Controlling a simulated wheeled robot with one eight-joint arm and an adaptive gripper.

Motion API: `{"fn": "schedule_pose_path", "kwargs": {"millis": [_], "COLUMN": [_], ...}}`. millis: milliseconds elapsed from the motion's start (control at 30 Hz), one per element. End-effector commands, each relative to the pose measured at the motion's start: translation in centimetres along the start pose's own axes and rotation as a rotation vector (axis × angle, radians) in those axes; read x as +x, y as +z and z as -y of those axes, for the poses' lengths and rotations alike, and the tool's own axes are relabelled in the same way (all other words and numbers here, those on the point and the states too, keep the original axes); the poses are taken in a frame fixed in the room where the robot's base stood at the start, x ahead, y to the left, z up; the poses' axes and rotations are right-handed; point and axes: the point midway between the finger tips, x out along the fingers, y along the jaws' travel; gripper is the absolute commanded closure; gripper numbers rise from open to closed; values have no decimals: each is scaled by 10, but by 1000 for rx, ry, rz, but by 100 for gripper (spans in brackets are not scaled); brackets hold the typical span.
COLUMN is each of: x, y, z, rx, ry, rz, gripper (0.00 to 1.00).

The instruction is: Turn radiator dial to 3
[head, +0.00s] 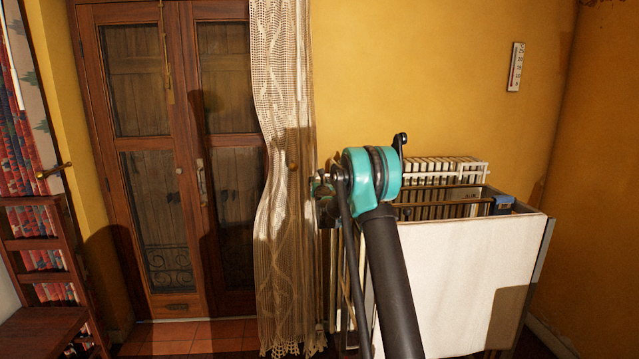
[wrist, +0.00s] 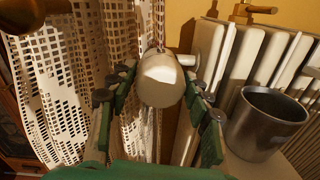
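The radiator dial (wrist: 162,82) is a pale, rounded cylinder facing the wrist camera. No numbers on it can be read, so its setting cannot be told. My gripper (wrist: 158,72) has its green fingers on either side of the dial. The fingers stand apart, with a slight gap at the left; contact on the right is unclear. In the head view the dial is hidden behind my arm, and only part of my gripper (head: 325,190) shows left of the teal joint. The white ribbed radiator (head: 440,172) stands against the yellow wall and also shows in the wrist view (wrist: 246,58).
A metal cup (wrist: 265,124) stands close to my right finger. A lace curtain (head: 284,240) hangs just left, also close in the wrist view (wrist: 55,90). A white panel (head: 460,270) stands before the radiator. A wooden door (head: 190,90) is left; a thermometer (head: 515,67) hangs on the wall.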

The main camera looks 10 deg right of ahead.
Motion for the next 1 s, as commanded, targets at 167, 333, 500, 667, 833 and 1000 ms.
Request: {"fn": "schedule_pose_path", "kwargs": {"millis": [167,333,500,667,833,1000], "x": [0,0,0,0,0,0], "y": [0,0,0,0,0,0], "z": [0,0,0,0,0,0], "rx": [0,-2,-29,-100,-226,-384], "ry": [0,0,0,1,1,2], "rz": [0,0,1,3,7,13], "gripper": [77,84,84,84,84,84]}}
